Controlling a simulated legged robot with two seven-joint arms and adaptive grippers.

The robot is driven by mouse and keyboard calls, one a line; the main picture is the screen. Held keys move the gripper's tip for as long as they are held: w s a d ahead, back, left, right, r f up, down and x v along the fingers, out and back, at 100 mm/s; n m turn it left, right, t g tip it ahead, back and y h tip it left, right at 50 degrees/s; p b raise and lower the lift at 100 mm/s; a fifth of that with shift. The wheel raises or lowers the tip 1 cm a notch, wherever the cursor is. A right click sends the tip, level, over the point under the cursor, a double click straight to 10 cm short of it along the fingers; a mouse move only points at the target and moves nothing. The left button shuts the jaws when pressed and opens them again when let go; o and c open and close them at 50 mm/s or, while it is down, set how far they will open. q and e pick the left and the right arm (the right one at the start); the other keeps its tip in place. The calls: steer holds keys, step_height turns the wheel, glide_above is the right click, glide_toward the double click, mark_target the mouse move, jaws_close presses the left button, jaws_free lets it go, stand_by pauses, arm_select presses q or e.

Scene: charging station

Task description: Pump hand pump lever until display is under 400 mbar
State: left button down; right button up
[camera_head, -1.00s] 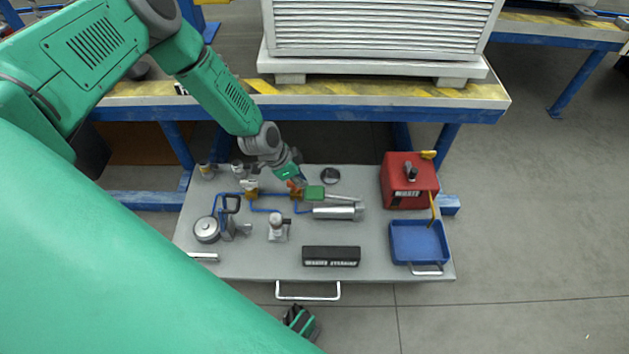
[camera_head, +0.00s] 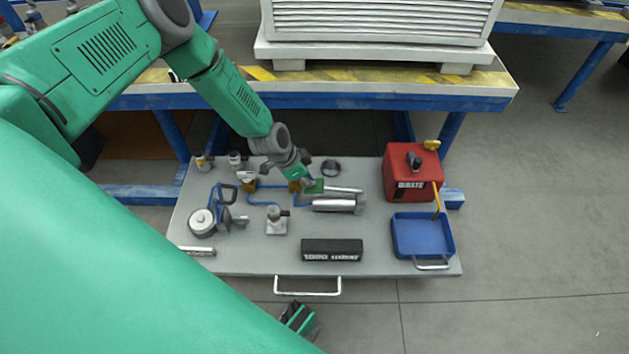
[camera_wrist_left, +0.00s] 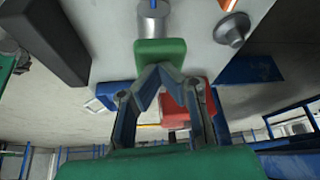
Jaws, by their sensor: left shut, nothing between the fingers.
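The hand pump lies on the grey board, with a silver cylinder (camera_head: 333,205) and a green block (camera_head: 315,187) on a silver rod beside it, which looks like the lever's grip. My left gripper (camera_head: 307,182) is shut and empty, its tips at the green block. In the left wrist view the closed fingertips (camera_wrist_left: 160,70) meet at the lower edge of the green block (camera_wrist_left: 160,50); I cannot tell whether they touch. No pressure reading is legible. A green and black part (camera_head: 300,318) at the bottom looks like my right gripper; its jaw state is unclear.
A red box (camera_head: 412,172), a blue tray (camera_head: 422,235) and a black lettered block (camera_head: 332,250) stand on the board (camera_head: 375,262). Blue tubing and a round metal device (camera_head: 202,222) are at left. The blue-edged bench (camera_head: 330,101) overhangs behind.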

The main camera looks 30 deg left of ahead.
arm_select(q)
step_height(320, 180, down, 4)
steer(key=shift+r+b, duration=0.25)
steer(key=shift+b, duration=0.75)
steer(key=shift+r, duration=0.25)
steer(key=shift+s+a+r, duration=0.1)
steer(key=shift+s, duration=0.05)
steer(key=shift+s+a+r+p, duration=0.2)
steer(key=shift+s+a+p, duration=0.15)
steer(key=shift+s+a, duration=0.15)
steer(key=shift+s+a+r+p, duration=0.15)
steer(key=shift+s+a+p, duration=0.15)
steer(key=shift+s+a, duration=0.2)
arm_select(e)
steer(key=shift+f, duration=0.75)
arm_select(q)
steer(key=v, duration=1.2)
